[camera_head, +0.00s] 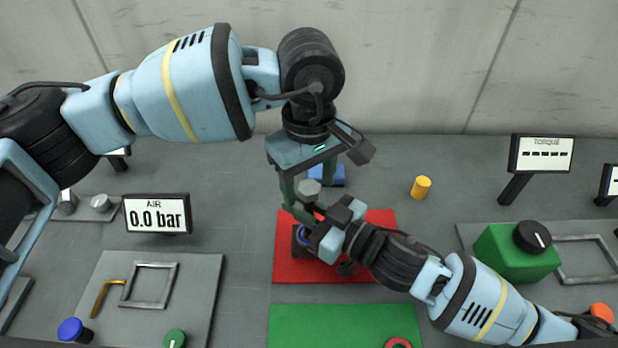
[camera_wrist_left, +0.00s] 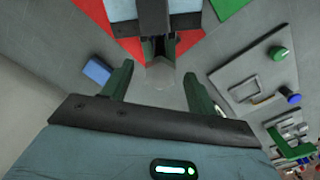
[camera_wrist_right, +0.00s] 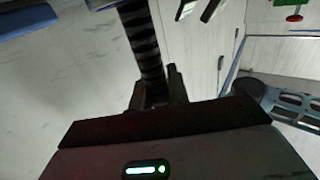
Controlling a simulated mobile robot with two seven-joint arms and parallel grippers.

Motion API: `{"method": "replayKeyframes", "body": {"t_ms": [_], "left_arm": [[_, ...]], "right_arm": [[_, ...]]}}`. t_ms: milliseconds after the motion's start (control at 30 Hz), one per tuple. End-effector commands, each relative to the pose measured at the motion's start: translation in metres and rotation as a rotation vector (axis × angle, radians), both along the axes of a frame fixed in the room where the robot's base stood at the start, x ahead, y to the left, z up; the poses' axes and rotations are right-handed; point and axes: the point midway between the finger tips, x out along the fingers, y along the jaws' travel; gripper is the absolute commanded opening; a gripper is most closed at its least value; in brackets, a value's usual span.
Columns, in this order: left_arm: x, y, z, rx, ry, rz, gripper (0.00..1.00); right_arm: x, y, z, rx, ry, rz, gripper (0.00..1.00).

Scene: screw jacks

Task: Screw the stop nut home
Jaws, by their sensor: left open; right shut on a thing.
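A grey hex-headed piece (camera_head: 308,190), which may be the stop nut, stands above the red mat (camera_head: 350,272). My left gripper (camera_head: 309,181) is open over it, pointing down with a finger on either side. In the left wrist view the hex piece (camera_wrist_left: 160,78) sits between the spread fingers, with gaps on both sides. My right gripper (camera_head: 328,220) reaches in just below it from the right and is shut. The right wrist view shows a dark ribbed rod (camera_wrist_right: 150,55) between its fingers. A dark base with a blue ring (camera_head: 302,237) is partly hidden beneath the right gripper.
A blue block (camera_head: 327,175) lies behind the grippers, and a yellow cylinder (camera_head: 421,188) stands to the right. A green box with a black knob (camera_head: 515,254) is farther right. A green mat (camera_head: 325,328) with a red ring (camera_head: 398,343) lies in front. The air display (camera_head: 157,214) reads 0.0 bar.

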Motion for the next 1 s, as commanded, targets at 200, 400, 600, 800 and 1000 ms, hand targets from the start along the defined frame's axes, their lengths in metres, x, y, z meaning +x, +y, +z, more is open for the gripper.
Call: {"method": "replayKeyframes", "body": {"t_ms": [200, 400, 600, 800, 1000], "left_arm": [[0.000, 0.000, 0.004, -0.001, -0.001, 0.000, 0.59], [0.000, -0.001, 0.032, -0.003, -0.003, 0.000, 0.59], [0.000, -0.001, 0.073, -0.001, -0.003, 0.000, 0.59], [0.000, 0.000, 0.104, -0.001, -0.001, 0.000, 0.59], [0.000, 0.000, 0.118, 0.000, 0.000, 0.000, 0.59]], "right_arm": [[0.000, 0.000, -0.001, -0.002, 0.001, 0.000, 0.00], [0.000, 0.000, -0.001, -0.002, 0.001, 0.000, 0.00], [0.000, 0.000, -0.001, -0.002, 0.001, 0.000, 0.00], [0.000, 0.000, -0.001, -0.002, 0.001, 0.000, 0.00], [0.000, 0.000, -0.001, -0.002, 0.001, 0.000, 0.00]]}}
